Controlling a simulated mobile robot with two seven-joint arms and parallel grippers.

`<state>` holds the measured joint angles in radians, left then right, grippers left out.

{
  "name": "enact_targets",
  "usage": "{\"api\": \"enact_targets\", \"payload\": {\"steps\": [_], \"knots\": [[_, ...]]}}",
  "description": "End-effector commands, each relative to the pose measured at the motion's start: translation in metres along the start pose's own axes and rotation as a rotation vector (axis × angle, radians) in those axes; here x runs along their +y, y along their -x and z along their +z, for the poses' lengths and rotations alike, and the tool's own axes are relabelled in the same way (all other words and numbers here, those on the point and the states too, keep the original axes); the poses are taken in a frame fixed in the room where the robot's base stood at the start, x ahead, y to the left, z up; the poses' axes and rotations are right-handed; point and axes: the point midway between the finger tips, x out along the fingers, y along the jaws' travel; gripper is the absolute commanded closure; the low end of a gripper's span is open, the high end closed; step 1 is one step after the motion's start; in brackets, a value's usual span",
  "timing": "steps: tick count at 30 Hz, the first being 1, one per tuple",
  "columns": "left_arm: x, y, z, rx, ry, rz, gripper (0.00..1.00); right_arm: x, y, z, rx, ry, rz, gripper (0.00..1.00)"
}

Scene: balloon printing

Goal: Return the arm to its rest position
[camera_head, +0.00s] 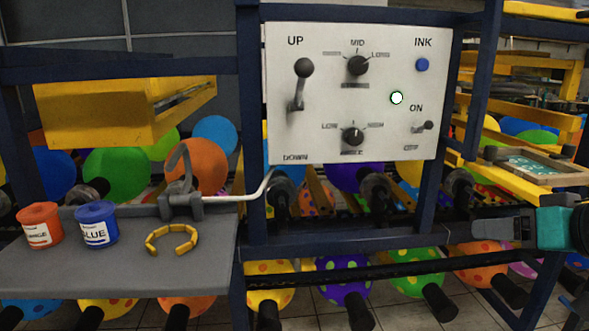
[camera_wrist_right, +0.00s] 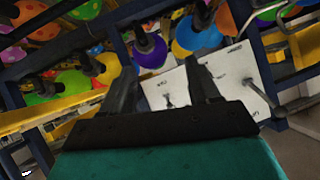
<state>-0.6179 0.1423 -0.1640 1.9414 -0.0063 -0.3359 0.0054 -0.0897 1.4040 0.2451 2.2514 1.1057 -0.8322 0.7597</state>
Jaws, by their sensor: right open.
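My right arm comes in from the right edge in the head view, with a teal wrist. My right gripper (camera_head: 482,230) is in front of the frame, below and to the right of the white control panel (camera_head: 350,130). In the right wrist view the two dark fingers of the gripper (camera_wrist_right: 163,72) stand apart with nothing between them. The panel (camera_wrist_right: 221,74) shows tilted behind the fingers. My left gripper is out of view.
The panel carries a lever (camera_head: 302,70) by UP, two knobs, a blue INK button (camera_head: 423,64) and an ON/OFF switch (camera_head: 422,127). Balloons surround the frame.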

Motion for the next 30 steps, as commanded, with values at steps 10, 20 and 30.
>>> {"api": "enact_targets", "payload": {"steps": [10,20,30], "knots": [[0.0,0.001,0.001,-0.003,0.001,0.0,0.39,0.046,-0.082,0.163,0.027,0.022,0.036,0.39],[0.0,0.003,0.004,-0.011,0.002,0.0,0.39,-0.007,-0.108,0.341,-0.032,0.143,0.081,0.39],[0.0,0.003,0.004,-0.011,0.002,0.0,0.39,-0.073,-0.105,0.413,-0.065,0.245,0.079,0.39]]}}
